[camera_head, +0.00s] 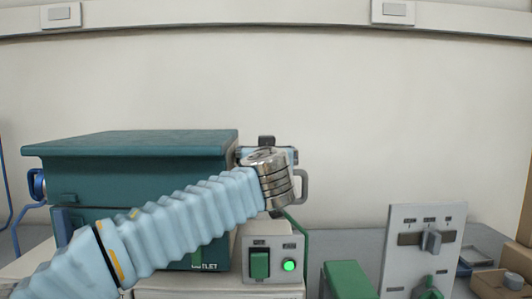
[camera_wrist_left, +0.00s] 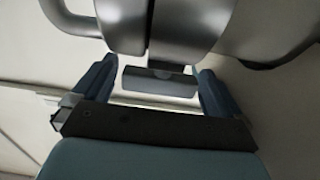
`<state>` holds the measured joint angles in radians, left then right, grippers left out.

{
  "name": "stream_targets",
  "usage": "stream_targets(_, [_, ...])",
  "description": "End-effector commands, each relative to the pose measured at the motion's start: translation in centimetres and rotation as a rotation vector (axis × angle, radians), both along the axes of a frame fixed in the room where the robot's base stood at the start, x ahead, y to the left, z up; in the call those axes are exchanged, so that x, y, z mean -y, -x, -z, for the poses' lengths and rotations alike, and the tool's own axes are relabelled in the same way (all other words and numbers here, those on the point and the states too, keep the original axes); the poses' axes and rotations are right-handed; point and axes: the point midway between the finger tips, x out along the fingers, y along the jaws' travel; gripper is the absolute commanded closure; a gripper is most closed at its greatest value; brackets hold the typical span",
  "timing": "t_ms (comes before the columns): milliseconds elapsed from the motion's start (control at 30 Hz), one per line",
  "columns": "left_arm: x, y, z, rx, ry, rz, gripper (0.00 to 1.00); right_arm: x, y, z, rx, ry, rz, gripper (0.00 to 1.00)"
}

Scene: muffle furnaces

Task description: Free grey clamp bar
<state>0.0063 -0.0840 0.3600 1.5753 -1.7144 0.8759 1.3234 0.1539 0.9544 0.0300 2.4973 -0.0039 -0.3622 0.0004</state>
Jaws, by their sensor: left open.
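My left arm comes in from the left in a pale blue ribbed sleeve and ends in a metal wrist. My left gripper (camera_head: 268,150) is behind this wrist and mostly hidden in the head view. In the left wrist view its two dark blue fingers (camera_wrist_left: 155,82) stand apart, open. A dark grey bar (camera_wrist_left: 160,82) shows between the fingers, below shiny rounded metal parts; contact cannot be told. A grey lever (camera_head: 433,240) sits across a dark strip on an upright panel at right. I cannot tell which is the clamp bar. My right gripper is not in view.
A teal furnace (camera_head: 130,150) stands at left behind my arm. A switch box (camera_head: 272,240) with a green rocker and lit green lamp is below my wrist. A pale panel (camera_head: 395,265), a green box (camera_head: 346,280) and brown trays (camera_head: 495,285) occupy the right.

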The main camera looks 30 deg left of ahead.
Motion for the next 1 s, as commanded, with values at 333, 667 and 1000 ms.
stream_targets(333, [0.0,0.0,0.0,0.000,0.000,0.000,0.49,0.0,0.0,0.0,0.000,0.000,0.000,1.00])
stream_targets(667, [0.0,0.0,0.3,-0.002,0.001,0.125,0.49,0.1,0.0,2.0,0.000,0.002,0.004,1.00])
stream_targets(1000, [0.1,0.0,0.1,-0.002,0.000,0.135,0.09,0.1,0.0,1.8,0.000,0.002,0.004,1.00])
